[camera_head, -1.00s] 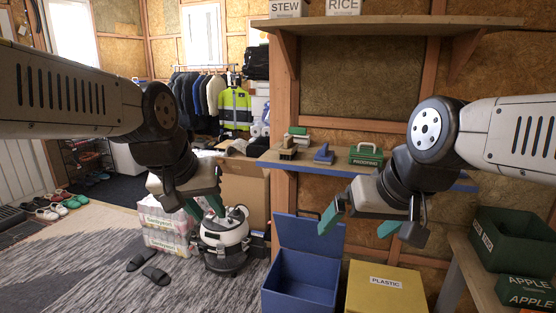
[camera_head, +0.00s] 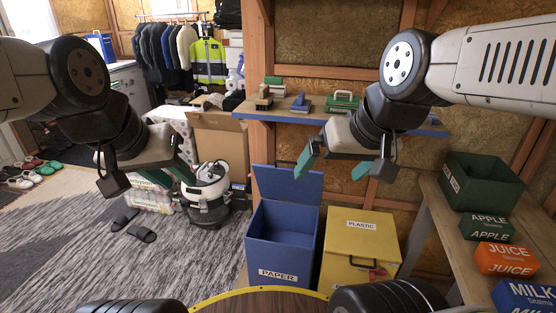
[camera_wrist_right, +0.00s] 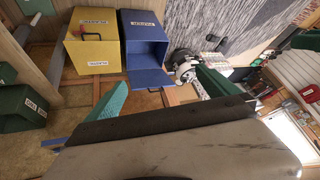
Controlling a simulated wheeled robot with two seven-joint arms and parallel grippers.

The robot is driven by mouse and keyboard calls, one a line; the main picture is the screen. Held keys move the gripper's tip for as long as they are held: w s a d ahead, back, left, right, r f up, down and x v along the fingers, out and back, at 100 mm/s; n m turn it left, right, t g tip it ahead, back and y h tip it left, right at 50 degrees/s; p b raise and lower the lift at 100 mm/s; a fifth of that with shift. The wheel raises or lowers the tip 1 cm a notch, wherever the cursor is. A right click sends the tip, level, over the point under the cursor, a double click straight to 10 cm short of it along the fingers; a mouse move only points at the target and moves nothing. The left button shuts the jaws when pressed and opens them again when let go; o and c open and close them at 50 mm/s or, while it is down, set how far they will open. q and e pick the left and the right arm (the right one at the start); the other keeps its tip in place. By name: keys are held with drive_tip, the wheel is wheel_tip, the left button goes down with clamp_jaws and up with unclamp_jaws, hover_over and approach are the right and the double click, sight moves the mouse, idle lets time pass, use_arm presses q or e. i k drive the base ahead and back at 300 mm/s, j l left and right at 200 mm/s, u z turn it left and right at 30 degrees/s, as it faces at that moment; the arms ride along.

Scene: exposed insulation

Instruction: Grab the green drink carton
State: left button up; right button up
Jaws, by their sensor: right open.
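The green drink carton (camera_head: 487,227), labelled APPLE, lies on the bench at the right in the head view. It is at the front of a dark green crate and beside an orange carton. My right gripper (camera_head: 334,165) is open and empty, in the air above the blue and yellow bins, well to the left of the carton. Its two green fingers also show apart in the right wrist view (camera_wrist_right: 160,92). My left gripper (camera_head: 168,176) hangs at the left, far from the carton; I cannot tell its opening.
An orange JUICE carton (camera_head: 505,259) and a blue MILK carton (camera_head: 524,296) lie on the bench nearer me. The green crate (camera_head: 483,181) stands behind. A blue PAPER bin (camera_head: 283,243) and a yellow PLASTIC bin (camera_head: 358,250) stand below my right gripper. A shelf (camera_head: 300,116) runs behind it.

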sight(474, 227)
drive_tip(key=z, duration=1.95)
drive_tip(key=i+u, duration=0.25)
drive_tip(key=i, duration=0.65)
